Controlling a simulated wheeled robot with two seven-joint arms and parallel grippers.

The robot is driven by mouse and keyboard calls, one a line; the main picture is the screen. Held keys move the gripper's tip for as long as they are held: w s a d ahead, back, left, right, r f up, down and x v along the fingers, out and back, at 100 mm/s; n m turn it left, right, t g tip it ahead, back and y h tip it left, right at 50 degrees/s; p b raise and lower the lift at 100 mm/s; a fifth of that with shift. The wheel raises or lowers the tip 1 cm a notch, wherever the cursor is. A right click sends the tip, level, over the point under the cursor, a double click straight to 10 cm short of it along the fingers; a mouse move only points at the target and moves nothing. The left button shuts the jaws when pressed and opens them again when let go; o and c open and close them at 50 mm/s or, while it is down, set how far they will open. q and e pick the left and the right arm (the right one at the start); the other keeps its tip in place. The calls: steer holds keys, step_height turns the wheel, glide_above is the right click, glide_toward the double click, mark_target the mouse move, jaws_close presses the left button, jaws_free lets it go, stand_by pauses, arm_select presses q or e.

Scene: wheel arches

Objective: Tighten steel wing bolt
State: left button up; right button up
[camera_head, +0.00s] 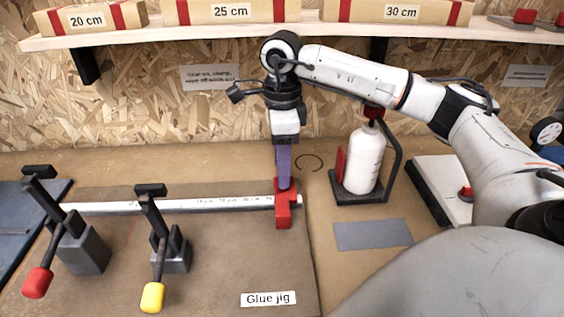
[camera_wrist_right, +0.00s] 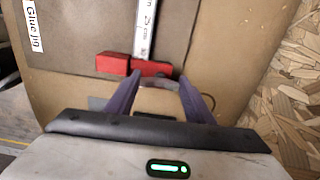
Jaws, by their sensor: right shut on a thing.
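A red stop block (camera_head: 283,210) sits at the right end of the white ruled rail (camera_head: 200,205) on the glue jig board. My right gripper (camera_head: 284,184) points straight down onto the block from above, its purple fingers close together. In the right wrist view the fingers (camera_wrist_right: 159,85) reach either side of a small grey metal piece, the wing bolt (camera_wrist_right: 158,82), next to the red block (camera_wrist_right: 115,64). The gripper is shut on this bolt. The bolt is mostly hidden by the fingers in the head view. My left gripper is not in view.
Two toggle clamps, one with a red handle (camera_head: 37,282) and one yellow (camera_head: 153,297), stand left along the rail. A white glue bottle (camera_head: 364,160) in a black stand is right of the block. A shelf (camera_head: 200,38) with boxes runs above. A grey plate (camera_head: 372,234) lies flat.

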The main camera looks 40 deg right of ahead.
steer(key=shift+r, duration=0.1)
steer(key=o, duration=1.1)
steer(key=shift+c, duration=0.2)
step_height(320, 180, up, 8)
steer(key=shift+f, duration=0.25)
